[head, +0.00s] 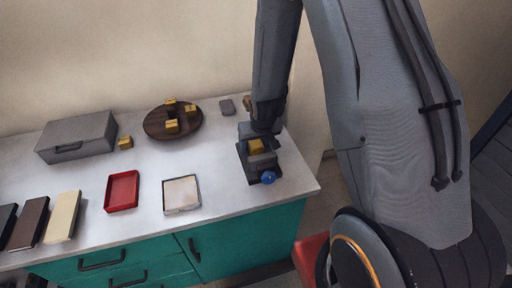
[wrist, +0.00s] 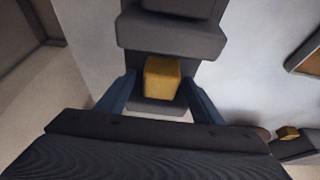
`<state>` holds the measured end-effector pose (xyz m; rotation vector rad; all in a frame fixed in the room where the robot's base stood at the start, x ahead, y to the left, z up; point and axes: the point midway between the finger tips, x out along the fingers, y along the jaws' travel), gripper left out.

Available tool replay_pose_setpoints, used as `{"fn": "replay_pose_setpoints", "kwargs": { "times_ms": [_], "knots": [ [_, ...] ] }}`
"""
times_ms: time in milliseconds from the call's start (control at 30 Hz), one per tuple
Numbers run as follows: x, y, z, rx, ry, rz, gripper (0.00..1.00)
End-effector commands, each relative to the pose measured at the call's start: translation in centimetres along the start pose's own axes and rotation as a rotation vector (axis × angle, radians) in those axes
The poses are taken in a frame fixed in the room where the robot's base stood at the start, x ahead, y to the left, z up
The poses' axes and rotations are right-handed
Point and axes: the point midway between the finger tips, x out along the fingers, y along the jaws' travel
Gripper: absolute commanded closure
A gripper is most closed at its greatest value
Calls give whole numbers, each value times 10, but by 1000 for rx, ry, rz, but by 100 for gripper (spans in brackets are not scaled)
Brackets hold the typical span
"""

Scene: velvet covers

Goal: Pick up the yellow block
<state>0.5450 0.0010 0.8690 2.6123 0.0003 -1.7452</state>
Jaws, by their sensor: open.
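A yellow block (head: 256,146) sits on a dark grey stepped stand (head: 248,175) at the right end of the counter. In the wrist view the yellow block (wrist: 161,80) shows between the two blue-grey fingers of my gripper (wrist: 160,92), with the dark stand (wrist: 170,38) around and behind it. My gripper (head: 262,132) is open and close above the block. I cannot tell whether either finger touches it. Other yellow blocks show in the head view: one (head: 125,142) beside the grey box, and three on a round brown board (head: 155,130).
A blue ball (head: 268,177) is at the stand's front. The grey box (head: 77,137) with a handle is at the back left. A red tray (head: 122,191), a pale tray (head: 181,194) and several book-like slabs (head: 62,217) lie along the front. The counter's middle is clear.

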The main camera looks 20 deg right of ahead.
Motion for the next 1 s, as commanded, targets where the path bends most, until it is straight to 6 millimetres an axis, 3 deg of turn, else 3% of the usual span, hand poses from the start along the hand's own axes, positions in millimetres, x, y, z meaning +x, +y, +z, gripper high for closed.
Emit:
{"fn": "replay_pose_setpoints", "kwargs": {
  "times_ms": [33,300,667,1000],
  "knots": [
    [0,0,0,0,0,0,42],
    [0,0,0,0,0,0,85],
    [-4,0,-1,0,0,0,85],
    [-34,0,-12,0,2,0,85]
  ]
}}
